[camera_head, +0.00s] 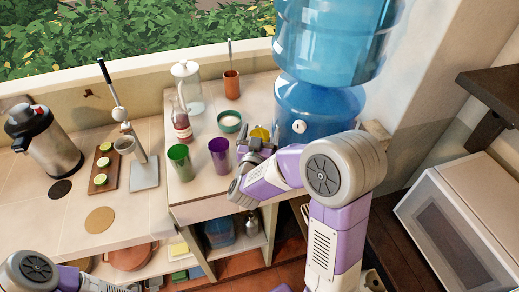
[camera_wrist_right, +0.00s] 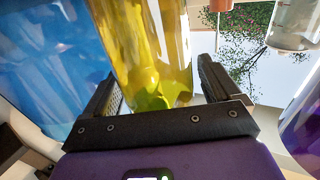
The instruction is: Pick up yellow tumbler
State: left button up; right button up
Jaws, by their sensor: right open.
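The yellow tumbler (camera_head: 261,133) stands on the white counter in front of the blue water dispenser, mostly hidden behind my right gripper in the head view. My right gripper (camera_head: 257,142) is open. In the right wrist view the see-through yellow tumbler (camera_wrist_right: 150,45) stands between the two spread fingers of the gripper (camera_wrist_right: 160,88). A gap shows between the tumbler and the right-hand finger; contact at the left-hand finger is unclear. My left arm shows at the bottom left of the head view, with its gripper (camera_head: 108,286) cut by the lower edge.
A purple tumbler (camera_head: 219,155) and a green tumbler (camera_head: 180,162) stand left of my right gripper. A teal bowl (camera_head: 229,121), a bottle (camera_head: 182,127) and an orange cup (camera_head: 231,85) stand behind. The blue water dispenser (camera_head: 318,105) is close on the right.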

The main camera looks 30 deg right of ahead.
jog(key=shift+w+d, duration=0.1)
jog(key=shift+d, duration=0.05)
jog(key=c, duration=1.4)
jog(key=shift+c, duration=0.5)
jog(key=shift+r, duration=0.15)
